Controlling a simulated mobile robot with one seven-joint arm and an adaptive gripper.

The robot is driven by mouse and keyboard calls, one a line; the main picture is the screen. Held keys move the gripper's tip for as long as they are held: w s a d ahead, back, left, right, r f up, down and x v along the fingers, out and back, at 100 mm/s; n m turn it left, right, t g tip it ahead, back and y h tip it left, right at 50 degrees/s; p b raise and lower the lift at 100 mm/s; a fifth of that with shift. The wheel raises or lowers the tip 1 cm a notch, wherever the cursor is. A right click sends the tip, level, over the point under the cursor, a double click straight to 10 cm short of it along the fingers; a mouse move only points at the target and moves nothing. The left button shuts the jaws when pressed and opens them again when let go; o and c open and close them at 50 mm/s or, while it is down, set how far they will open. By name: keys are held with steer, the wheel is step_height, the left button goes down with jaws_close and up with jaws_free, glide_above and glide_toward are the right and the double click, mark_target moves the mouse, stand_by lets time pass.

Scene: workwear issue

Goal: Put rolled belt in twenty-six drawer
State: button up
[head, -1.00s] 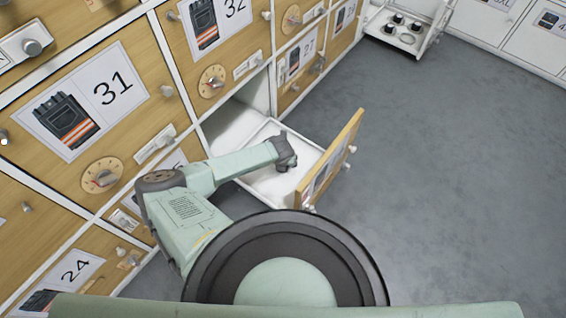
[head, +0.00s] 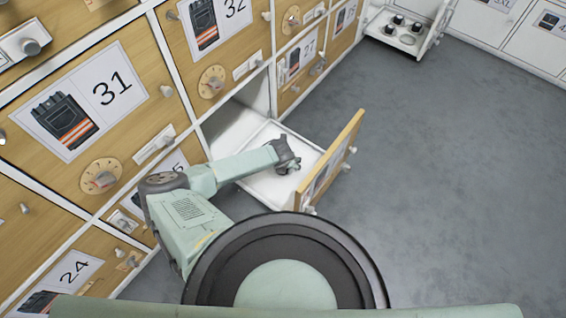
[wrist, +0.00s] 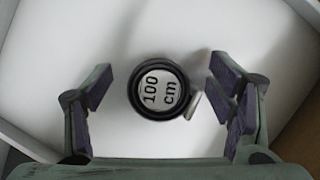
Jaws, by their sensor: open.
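The rolled belt (wrist: 160,112) is a dark coil with a grey buckle at its right side and a white "100 cm" label in its middle. In the wrist view it lies on the white floor of an open drawer (wrist: 45,45). My gripper (head: 287,160) is over this drawer in the head view. Its fingers are open, one on each side of the belt, with gaps between them and it. The pulled-out drawer has a wooden front (head: 333,160); its number cannot be read from here. The belt is mostly hidden by my gripper in the head view.
Closed drawers marked 31 (head: 85,95), 32 (head: 205,30), 27 (head: 297,62) and 24 (head: 72,275) surround the open one. Another open white drawer (head: 392,40) at the top right holds several dark rolled items. The grey floor (head: 440,170) to the right is clear.

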steer(key=p+v, duration=0.2)
steer(key=v, duration=1)
steer(key=shift+p, duration=0.4)
steer(key=shift+w+r, duration=0.1)
steer(key=shift+r, duration=0.05)
